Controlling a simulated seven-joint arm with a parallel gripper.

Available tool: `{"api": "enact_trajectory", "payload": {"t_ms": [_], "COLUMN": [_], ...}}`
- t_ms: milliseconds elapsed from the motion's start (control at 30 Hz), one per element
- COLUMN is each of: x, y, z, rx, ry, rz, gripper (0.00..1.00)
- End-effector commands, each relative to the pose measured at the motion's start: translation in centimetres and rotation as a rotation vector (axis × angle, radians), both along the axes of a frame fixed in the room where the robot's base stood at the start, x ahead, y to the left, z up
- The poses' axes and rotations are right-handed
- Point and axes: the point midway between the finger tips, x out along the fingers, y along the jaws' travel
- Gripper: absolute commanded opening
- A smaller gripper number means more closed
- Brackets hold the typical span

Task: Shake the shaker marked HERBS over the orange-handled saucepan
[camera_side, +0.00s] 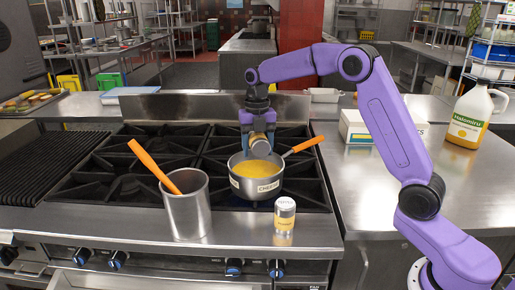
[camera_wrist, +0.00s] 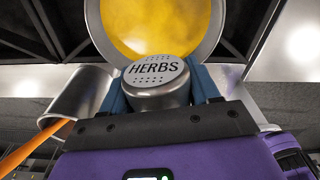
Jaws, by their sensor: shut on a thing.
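My gripper (camera_side: 258,122) is shut on the shaker marked HERBS (camera_wrist: 155,92), with a blue finger on each side of it. The wrist view shows its silver perforated cap and the word HERBS. In the side view the shaker (camera_side: 263,144) is above the back part of the saucepan, and its body is partly hidden by the gripper. The saucepan (camera_side: 240,187) has an orange handle (camera_side: 304,145) pointing back right, a label on its front, and yellow contents. It stands on the stove grate. Its rim (camera_wrist: 92,20) also shows in the wrist view beyond the shaker cap.
A second shaker (camera_side: 284,216) stands at the stove's front edge. A steel pot (camera_side: 188,212) with an orange-handled utensil (camera_side: 154,167) stands front left. On the right counter are a white box (camera_side: 362,129) and a labelled jug (camera_side: 469,118). The left grates are clear.

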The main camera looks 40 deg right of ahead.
Motion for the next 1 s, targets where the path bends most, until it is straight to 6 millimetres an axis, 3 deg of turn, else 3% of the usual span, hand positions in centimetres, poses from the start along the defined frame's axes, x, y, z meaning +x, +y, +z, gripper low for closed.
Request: {"api": "enact_trajectory", "payload": {"t_ms": [500,1000], "x": [-0.3,-0.5], "y": [0.3,0.3], "z": [1.1,1.3], "rx": [0.213,0.245], "ry": [0.32,0.369], "rz": [0.0,0.001], "gripper": [0.24,0.24]}}
